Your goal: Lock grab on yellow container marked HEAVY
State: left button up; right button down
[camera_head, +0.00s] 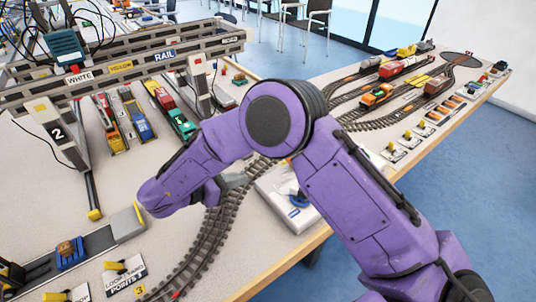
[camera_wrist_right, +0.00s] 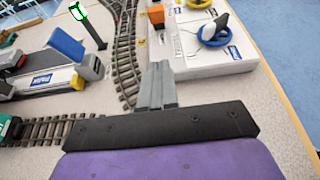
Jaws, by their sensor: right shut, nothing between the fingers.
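My right gripper (camera_head: 236,181) is shut and empty, its grey fingers beside the white control box (camera_head: 284,197). In the right wrist view the shut fingers (camera_wrist_right: 157,72) point at the near left edge of the control box (camera_wrist_right: 205,57), which carries a blue wheel (camera_wrist_right: 213,32) with a dark lever. I cannot tell whether they touch it. The gantry crane (camera_head: 120,66) stands at upper left with signs WHITE, YELLOW and RAIL and a teal trolley (camera_head: 66,46). Coloured lorries stand below it; I read no HEAVY mark on any load. My left gripper is not in view.
A curved track (camera_head: 205,245) runs beside the control box. Sidings with an orange engine (camera_head: 377,95) and several switches (camera_head: 412,139) lie at right. The table edge is close to my right arm.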

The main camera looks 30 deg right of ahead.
jog(key=p+x, duration=0.1)
jog(key=x, duration=0.2)
jog(key=p+x, duration=0.1)
jog(key=x, duration=0.3)
jog(key=s+p+x, duration=0.1)
jog(key=x, duration=0.2)
jog(key=shift+d+r, duration=0.25)
jog(key=shift+d, duration=0.05)
jog(key=shift+w+d+r+p, duration=0.1)
jog(key=shift+d+r+p, duration=0.25)
jog(key=shift+d, duration=0.2)
jog(key=shift+w+d+r+p, duration=0.1)
jog(key=shift+d+r+p, duration=0.25)
jog(key=shift+d, duration=0.25)
jog(key=shift+d+r, duration=0.1)
jog(key=shift+d, duration=0.35)
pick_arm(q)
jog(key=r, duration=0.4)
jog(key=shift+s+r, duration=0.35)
pick_arm(e)
jog(key=shift+d, duration=0.1)
jog(key=shift+d+r+y, duration=0.15)
jog(key=shift+r+y, duration=0.05)
jog(key=shift+y, duration=0.2)
